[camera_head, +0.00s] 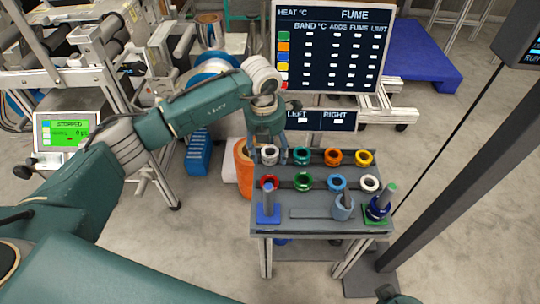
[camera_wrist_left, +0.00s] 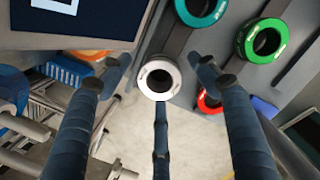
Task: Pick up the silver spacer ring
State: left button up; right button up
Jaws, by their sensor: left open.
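A pale silver-white ring (camera_head: 269,155) sits at the left end of the back row on the grey table (camera_head: 315,226). It shows in the left wrist view (camera_wrist_left: 158,66) near the centre, with a dark hole. My left gripper (camera_head: 268,148) is open directly over this ring, fingers pointing down. In the left wrist view its fingers (camera_wrist_left: 161,76) stand spread left, right and below the ring; I cannot tell whether any touches it. Another whitish ring (camera_head: 371,182) lies at the right end of the front row. My right gripper is not in view.
Green (camera_head: 302,155), orange (camera_head: 333,157) and yellow (camera_head: 364,158) rings share the back row. Red (camera_head: 269,182), green and blue rings are in front. Posts stand on a blue base (camera_head: 268,212) and a green base (camera_head: 376,217). A sign board (camera_head: 330,45) rises behind.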

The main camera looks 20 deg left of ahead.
pick_arm(q)
jog(key=shift+r, duration=0.1)
jog(key=c, duration=1.3)
